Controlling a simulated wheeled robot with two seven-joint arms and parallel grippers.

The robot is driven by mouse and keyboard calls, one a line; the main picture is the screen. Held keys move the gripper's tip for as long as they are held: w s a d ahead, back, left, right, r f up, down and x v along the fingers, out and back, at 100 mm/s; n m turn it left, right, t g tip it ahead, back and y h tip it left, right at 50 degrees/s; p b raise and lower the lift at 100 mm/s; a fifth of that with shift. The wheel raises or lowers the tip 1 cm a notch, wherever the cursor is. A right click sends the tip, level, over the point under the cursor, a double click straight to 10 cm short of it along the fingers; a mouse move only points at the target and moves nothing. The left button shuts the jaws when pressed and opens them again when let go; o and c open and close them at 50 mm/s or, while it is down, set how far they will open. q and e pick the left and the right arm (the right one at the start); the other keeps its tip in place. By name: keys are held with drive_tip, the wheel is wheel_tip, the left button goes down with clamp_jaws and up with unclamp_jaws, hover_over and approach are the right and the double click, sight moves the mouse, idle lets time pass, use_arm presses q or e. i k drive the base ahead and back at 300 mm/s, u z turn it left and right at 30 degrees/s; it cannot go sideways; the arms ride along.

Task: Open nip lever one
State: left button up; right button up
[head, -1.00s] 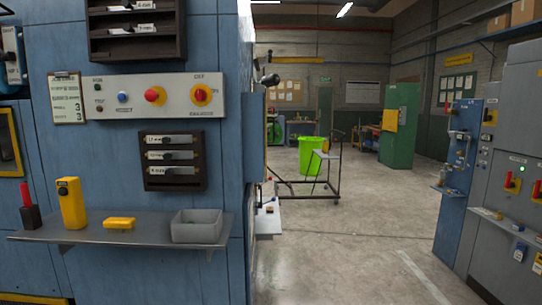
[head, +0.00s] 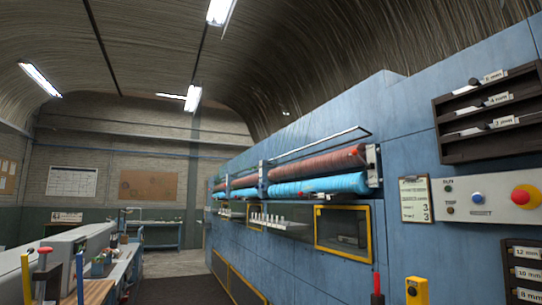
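I cannot tell for sure which part is nip lever one. A long blue machine (head: 410,165) fills the right half of the head view. On its face, reddish-brown rollers (head: 320,166) lie above bright blue rollers (head: 318,187). A pale end bracket (head: 372,165) stands at their near end, with a small red part (head: 355,152) beside it. Any lever there is too small to read as open or closed. Neither of my grippers shows in the head view.
A yellow-framed window (head: 343,232) sits below the rollers. A control panel with a red button (head: 525,196) and a clipboard (head: 415,199) is at the right. A red-handled tool (head: 377,284) and a yellow device (head: 416,291) show at the bottom. A cluttered bench (head: 95,285) stands left, across a dark aisle (head: 180,290).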

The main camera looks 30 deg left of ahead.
sight(355, 152)
drive_tip(key=u, duration=0.7)
drive_tip(key=i, duration=0.35)
drive_tip(key=u, duration=0.75)
drive_tip(key=i, duration=2.35)
drive_tip(key=z, duration=0.75)
